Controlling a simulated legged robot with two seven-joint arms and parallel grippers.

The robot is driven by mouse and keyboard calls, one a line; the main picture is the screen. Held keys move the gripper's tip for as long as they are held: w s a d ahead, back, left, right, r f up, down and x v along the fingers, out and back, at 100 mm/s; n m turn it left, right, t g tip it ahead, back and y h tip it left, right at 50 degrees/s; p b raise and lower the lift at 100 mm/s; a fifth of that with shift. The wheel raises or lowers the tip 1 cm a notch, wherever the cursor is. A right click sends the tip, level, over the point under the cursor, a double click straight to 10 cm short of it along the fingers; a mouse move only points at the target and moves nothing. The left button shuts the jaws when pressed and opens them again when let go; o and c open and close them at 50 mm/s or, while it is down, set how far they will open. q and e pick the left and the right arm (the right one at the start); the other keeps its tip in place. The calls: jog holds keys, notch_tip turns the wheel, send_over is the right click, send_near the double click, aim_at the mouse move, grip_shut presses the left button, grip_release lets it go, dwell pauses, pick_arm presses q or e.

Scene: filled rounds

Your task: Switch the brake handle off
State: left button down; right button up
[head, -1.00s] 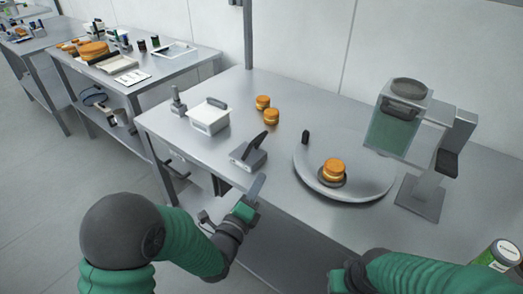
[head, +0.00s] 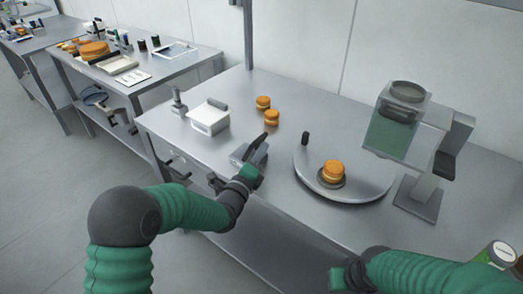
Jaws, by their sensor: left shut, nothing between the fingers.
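The brake handle (head: 257,144) is a black lever rising from a small grey base (head: 240,153) on the front part of the metal table. The lever leans up and to the right. My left gripper (head: 256,166) is shut and empty, at the front right side of the base and just below the lever. Its fingers overlap the base in the picture, and I cannot tell whether they touch it. My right gripper (head: 346,278) is low at the bottom edge, away from the handle, with its fingers not clear.
A round grey turntable (head: 366,190) carrying an orange filled round (head: 334,170) stands right of the handle. A dispenser with a green tank (head: 390,135) is behind it.

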pick_arm(q)
jog(key=shift+w+a+r+n+y, duration=0.15)
jog(key=shift+w+a+r+n, duration=0.15)
jog(key=shift+n, duration=0.2)
jog(key=shift+w+a+r+n+y, duration=0.15)
jog(key=shift+a+r+n, duration=0.15)
jog(key=shift+r+n, duration=0.15)
jog(key=w+a+n, duration=0.1)
jog(key=n, duration=0.1)
jog(key=w+a+r+n+g+p, duration=0.1)
jog(key=shift+a+r+n, duration=0.1)
jog(key=shift+a+n, duration=0.2)
jog(key=shift+n, duration=0.05)
jog(key=shift+w+a+r+n, duration=0.1)
jog(key=shift+w+a+n, duration=0.3)
jog(key=shift+a+n, duration=0.3)
jog(key=shift+w+a+n+g, duration=0.55)
jog(key=shift+a+n, duration=0.2)
jog(key=shift+n, duration=0.15)
jog(key=shift+w+a+f, duration=0.25)
jog(key=shift+w+a, duration=0.05)
jog(key=shift+a, duration=0.1)
jog(key=shift+a+y, duration=0.1)
jog(key=shift+y, duration=0.2)
